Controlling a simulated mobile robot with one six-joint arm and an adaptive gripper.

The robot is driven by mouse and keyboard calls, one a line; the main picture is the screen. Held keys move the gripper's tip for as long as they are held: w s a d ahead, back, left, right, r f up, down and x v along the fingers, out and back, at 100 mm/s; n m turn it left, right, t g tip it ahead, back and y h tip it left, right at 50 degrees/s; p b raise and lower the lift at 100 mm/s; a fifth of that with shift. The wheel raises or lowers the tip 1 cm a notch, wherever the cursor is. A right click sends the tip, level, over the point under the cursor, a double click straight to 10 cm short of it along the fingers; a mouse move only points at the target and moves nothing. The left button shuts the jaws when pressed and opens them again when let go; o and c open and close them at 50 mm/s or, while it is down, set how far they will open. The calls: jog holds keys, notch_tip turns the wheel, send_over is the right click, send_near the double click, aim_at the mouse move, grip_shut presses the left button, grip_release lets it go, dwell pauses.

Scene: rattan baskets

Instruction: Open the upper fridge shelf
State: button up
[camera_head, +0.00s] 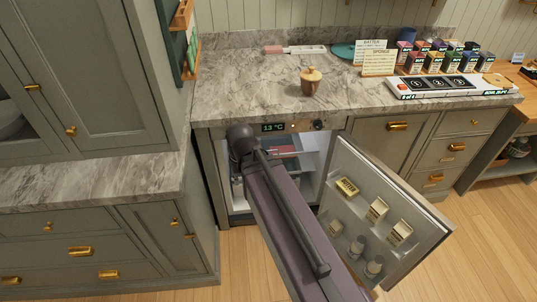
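The fridge (273,127) is built in under the marble counter, with a lit display on its top strip. Its door (383,213) stands open to the right, with a butter pack, cartons and jars on its inner side. Inside the fridge, part of a shelf with reddish items (285,151) shows behind my arm. Most of the interior is hidden by my arm, so I cannot tell how far the upper shelf is pulled out. My arm reaches from the bottom of the picture into the fridge opening. My gripper is not visible.
Grey cabinets (80,240) with brass handles stand close on the left. The counter (240,80) above holds a lidded pot (310,81), cards and several small boxes. The open door limits room on the right. Wooden floor (235,265) is clear in front.

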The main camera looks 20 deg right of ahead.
jog(key=w+d+f+m+t+y+b, duration=0.2)
jog(key=w+d+f+m+t+b, duration=0.15)
jog(key=w+f+b, duration=0.75)
jog(key=w+d+f+m+t+y+b, duration=0.35)
jog(key=w+f+b, duration=0.4)
jog(key=b, duration=0.65)
jog(key=w+d+f+m+t+h+b, duration=0.2)
jog(key=w+d+f+m+t+b, duration=0.2)
jog(key=d+f+b, duration=0.3)
jog(key=w+d+f+m+t+h+b, duration=0.2)
jog(key=w+d+f+m+t+b, duration=0.2)
jog(key=d+b, duration=1)
notch_tip(320, 180, down, 4)
jog(key=shift+d+r+m+t+b, duration=0.1)
jog(key=shift+d+m+t+b, duration=0.15)
jog(key=shift+m+b, duration=0.8)
jog(key=shift+w+a, duration=0.1)
jog(key=shift+w, duration=0.1)
jog(key=b+x, duration=0.2)
jog(key=x, duration=1.1)
jog(key=shift+w, duration=0.25)
